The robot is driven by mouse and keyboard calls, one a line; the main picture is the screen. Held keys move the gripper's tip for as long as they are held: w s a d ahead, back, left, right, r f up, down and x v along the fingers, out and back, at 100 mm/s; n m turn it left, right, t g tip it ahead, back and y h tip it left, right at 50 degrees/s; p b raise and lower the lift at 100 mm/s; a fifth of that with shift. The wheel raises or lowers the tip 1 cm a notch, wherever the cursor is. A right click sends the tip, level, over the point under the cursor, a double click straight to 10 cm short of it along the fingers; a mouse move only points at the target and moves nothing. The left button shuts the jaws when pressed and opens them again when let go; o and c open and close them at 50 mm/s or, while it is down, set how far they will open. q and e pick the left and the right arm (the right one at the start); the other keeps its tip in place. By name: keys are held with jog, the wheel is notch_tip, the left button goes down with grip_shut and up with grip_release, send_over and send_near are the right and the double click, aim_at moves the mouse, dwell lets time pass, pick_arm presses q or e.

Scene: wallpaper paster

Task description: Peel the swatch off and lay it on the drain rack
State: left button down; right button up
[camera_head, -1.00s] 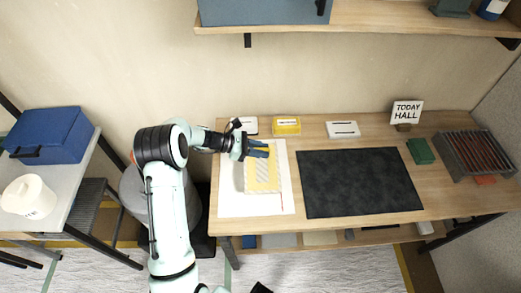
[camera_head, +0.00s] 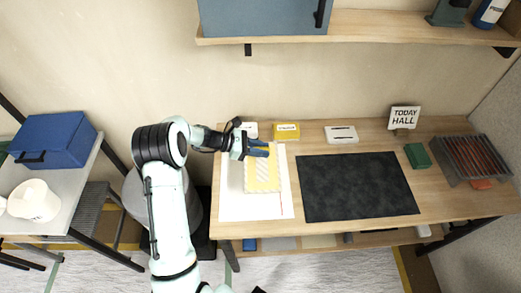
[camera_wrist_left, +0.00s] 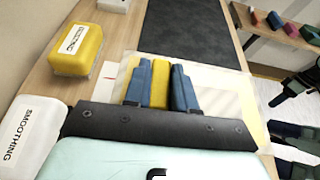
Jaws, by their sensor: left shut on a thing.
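The swatch (camera_head: 262,178) is a pale patterned sheet with yellow edges, lying over the white sheet (camera_head: 230,200) at the left of the workbench. In the left wrist view the swatch (camera_wrist_left: 222,88) looks translucent. My left gripper (camera_head: 259,149) is at the swatch's far edge. Whether that edge is lifted cannot be told. The drain rack (camera_head: 474,158), grey with reddish slats, stands at the workbench's right end.
A black mat (camera_head: 357,187) covers the middle of the workbench. A yellow box (camera_head: 286,131), a white box (camera_head: 341,134), a sign (camera_head: 404,117) and a green block (camera_head: 415,155) stand behind or beside it. A shelf (camera_head: 400,38) overhangs the back.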

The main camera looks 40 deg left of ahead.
pick_arm(q)
jog(key=shift+r+p, duration=1.1)
jog(key=shift+r, duration=1)
pick_arm(e)
jog(key=w+r, duration=0.2)
jog(key=r, duration=0.1)
